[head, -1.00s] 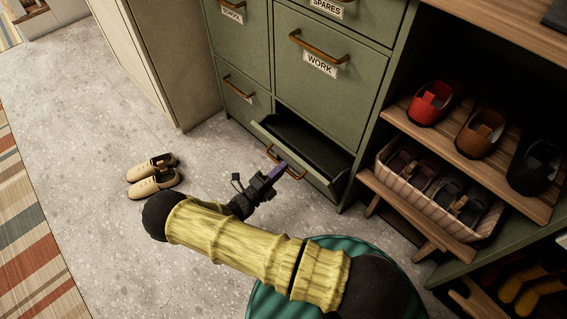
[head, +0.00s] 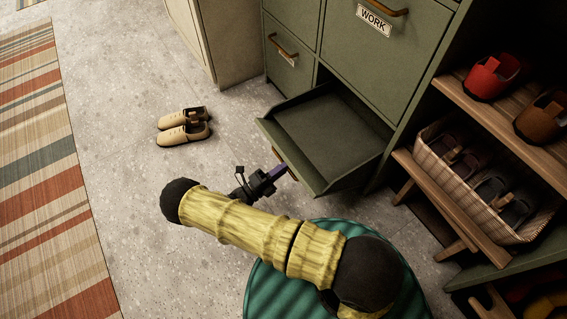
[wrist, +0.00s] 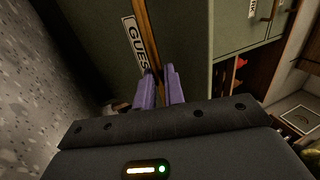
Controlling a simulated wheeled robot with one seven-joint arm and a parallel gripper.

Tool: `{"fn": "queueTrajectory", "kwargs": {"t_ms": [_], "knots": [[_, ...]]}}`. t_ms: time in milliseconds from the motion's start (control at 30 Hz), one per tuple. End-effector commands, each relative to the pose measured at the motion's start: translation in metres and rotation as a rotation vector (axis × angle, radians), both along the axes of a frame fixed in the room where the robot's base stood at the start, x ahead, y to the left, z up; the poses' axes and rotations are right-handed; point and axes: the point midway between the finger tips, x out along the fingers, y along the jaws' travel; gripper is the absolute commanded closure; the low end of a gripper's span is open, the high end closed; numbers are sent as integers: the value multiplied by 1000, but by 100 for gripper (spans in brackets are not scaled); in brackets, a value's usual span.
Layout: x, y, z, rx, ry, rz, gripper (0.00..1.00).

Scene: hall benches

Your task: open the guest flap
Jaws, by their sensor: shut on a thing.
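The guest flap (head: 304,172) is the low green front of the cabinet, tilted outward, with its dark inside showing from above. In the wrist view its face carries a white label reading "GUES" (wrist: 137,44), the rest cut off by my finger. A brass bar handle (wrist: 146,32) runs along it beside the label. My gripper (head: 281,170), with purple fingers, is at the outer side of the flap and shut on the handle. The fingers also show in the wrist view (wrist: 161,88). The exact contact is partly hidden by the fingers.
The WORK flap (head: 385,50) above is shut. A rack with a basket of shoes (head: 480,190) and a red shoe (head: 490,77) stands at the right. Beige shoes (head: 184,128) lie on the floor at left, near a striped rug (head: 45,160). Floor between is clear.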

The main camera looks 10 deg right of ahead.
Motion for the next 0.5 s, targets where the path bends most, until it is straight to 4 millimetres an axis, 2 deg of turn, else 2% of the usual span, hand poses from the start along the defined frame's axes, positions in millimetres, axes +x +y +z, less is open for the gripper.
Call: {"fn": "queueTrajectory", "kwargs": {"t_ms": [33, 133, 500], "knots": [[1, -4, -15, 6, 7, -4, 100], [0, -1, -24, 5, 6, -8, 100], [-3, 3, -33, 2, 6, -10, 100]]}}
